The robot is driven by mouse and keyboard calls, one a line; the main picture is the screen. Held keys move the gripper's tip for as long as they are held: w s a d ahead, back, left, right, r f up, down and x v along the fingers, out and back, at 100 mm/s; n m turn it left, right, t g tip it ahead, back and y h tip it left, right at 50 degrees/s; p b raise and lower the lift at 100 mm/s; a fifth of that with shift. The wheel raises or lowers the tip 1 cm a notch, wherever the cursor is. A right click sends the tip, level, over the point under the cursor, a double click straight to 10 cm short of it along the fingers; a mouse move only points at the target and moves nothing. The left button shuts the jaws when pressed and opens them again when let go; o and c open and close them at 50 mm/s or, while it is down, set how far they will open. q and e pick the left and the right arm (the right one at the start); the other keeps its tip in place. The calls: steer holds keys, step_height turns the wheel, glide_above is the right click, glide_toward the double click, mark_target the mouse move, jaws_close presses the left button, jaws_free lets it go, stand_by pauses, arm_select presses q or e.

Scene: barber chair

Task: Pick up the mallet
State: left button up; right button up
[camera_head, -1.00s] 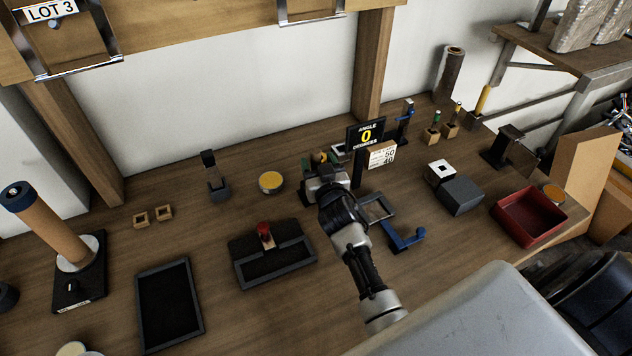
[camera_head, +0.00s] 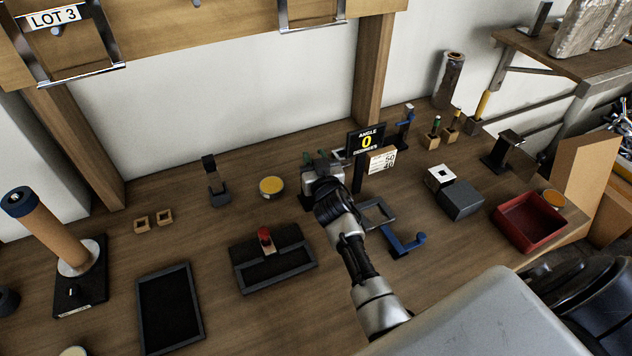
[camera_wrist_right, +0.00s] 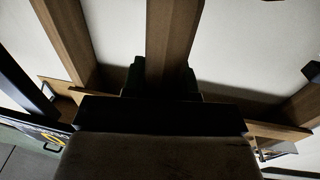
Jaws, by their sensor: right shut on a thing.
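My right gripper (camera_head: 322,163) is over the back of the workbench (camera_head: 232,318), just left of the angle display. In the wrist view its two dark fingers (camera_wrist_right: 162,80) sit on either side of a wooden piece (camera_wrist_right: 173,40) that runs up out of the picture. This piece looks like the mallet's handle, but a wooden post behind makes it hard to be sure. The mallet's head cannot be made out, and my wrist hides much of the grip in the head view. My left gripper is not in view.
The angle display (camera_head: 366,142) and a number block (camera_head: 381,160) stand close right of my gripper. A red bin (camera_head: 530,221) is farther right.

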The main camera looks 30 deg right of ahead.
steer(key=shift+r, duration=0.1)
steer(key=shift+r, duration=0.45)
step_height(320, 180, up, 17)
steer(key=p, duration=0.1)
steer(key=shift+p, duration=0.4)
